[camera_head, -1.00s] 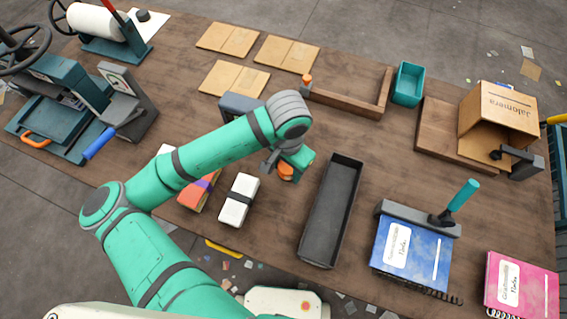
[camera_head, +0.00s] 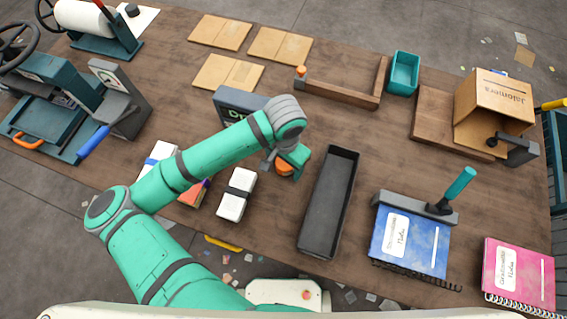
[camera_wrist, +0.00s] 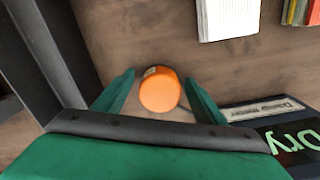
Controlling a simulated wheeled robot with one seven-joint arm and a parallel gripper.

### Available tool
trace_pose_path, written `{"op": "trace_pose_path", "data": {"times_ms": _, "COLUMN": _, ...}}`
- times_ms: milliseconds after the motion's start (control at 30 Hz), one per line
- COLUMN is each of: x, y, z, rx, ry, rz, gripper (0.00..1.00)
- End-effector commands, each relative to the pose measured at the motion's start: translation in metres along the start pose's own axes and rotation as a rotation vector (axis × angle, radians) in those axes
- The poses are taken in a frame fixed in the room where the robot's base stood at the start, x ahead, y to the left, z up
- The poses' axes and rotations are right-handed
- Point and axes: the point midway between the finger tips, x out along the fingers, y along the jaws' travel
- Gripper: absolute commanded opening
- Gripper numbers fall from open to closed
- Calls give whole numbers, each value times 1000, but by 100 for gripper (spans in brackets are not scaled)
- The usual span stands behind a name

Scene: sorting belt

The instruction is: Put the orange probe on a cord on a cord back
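The orange probe (camera_wrist: 160,90) shows in the wrist view as a rounded orange body with a small pale label, between my two fingers. In the head view the probe (camera_head: 284,168) is partly hidden by my gripper (camera_head: 291,160). My gripper (camera_wrist: 160,95) is open, with a narrow gap visible on each side of the probe. A thin dark piece of what may be its cord shows at its right. A dark meter (camera_wrist: 292,138) with a green "Dry" display stands close by; it also shows behind my arm in the head view (camera_head: 232,104).
A long dark tray (camera_head: 330,205) lies right of my gripper, its wall close by in the wrist view (camera_wrist: 45,50). A white banded block (camera_head: 236,194) lies to the left. A wooden frame (camera_head: 340,92) is behind. Notebooks (camera_head: 410,240) lie front right.

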Motion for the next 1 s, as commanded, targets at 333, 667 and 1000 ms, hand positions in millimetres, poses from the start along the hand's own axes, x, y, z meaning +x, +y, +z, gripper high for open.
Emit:
{"op": "trace_pose_path", "data": {"times_ms": 333, "x": -6, "y": -1, "z": 0, "rx": -2, "ry": 0, "rz": -1, "gripper": 64}}
{"op": "trace_pose_path", "data": {"times_ms": 667, "x": -62, "y": -2, "z": 0, "rx": -1, "ry": 1, "rz": -3, "gripper": 64}}
{"op": "trace_pose_path", "data": {"times_ms": 1000, "x": -115, "y": -2, "z": 0, "rx": -3, "ry": 0, "rz": -2, "gripper": 64}}
